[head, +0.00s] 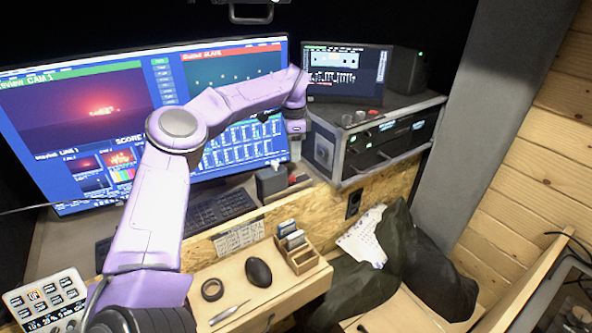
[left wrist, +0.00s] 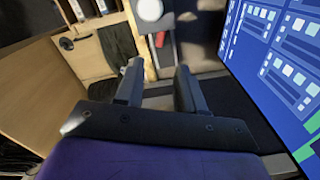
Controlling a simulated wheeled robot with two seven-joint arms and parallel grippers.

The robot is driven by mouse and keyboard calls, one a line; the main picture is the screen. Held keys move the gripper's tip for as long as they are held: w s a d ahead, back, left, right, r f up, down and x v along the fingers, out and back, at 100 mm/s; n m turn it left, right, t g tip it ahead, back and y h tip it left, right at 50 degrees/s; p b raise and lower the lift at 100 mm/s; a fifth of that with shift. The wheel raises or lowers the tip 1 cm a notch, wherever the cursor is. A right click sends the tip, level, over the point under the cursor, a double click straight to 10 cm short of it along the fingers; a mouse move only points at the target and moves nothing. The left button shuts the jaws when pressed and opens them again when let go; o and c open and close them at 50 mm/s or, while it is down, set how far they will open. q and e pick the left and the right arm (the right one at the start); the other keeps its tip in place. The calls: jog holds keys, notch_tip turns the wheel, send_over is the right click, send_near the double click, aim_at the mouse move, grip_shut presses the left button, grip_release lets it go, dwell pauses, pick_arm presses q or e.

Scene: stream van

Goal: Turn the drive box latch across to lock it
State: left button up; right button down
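My left gripper (head: 295,152) points down in front of the large monitor's right edge, beside the rack case. In the left wrist view its two fingers (left wrist: 158,88) are apart with nothing held between them. Just below it in the head view stands a small grey box (head: 270,183) with a red part (head: 292,180) beside it. The red part shows beyond the fingertips in the left wrist view (left wrist: 160,40). A wooden slotted box (head: 303,258) holding small drive-like blocks sits on the lower shelf. I cannot tell which part is the drive box latch. My right gripper is out of view.
The large monitor (head: 230,75) stands close behind my left arm. The rack case (head: 385,135) with a small screen (head: 345,72) is to the right. A keyboard (head: 215,207), a black mouse (head: 258,272) and a tape roll (head: 212,289) lie below.

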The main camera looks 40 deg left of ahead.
aim_at(290, 180)
pick_arm(q)
notch_tip(290, 180, down, 8)
jog(key=shift+w+d+f+p, duration=0.1)
jog(key=shift+p, duration=1.1)
jog(key=shift+f, duration=0.25)
grip_shut()
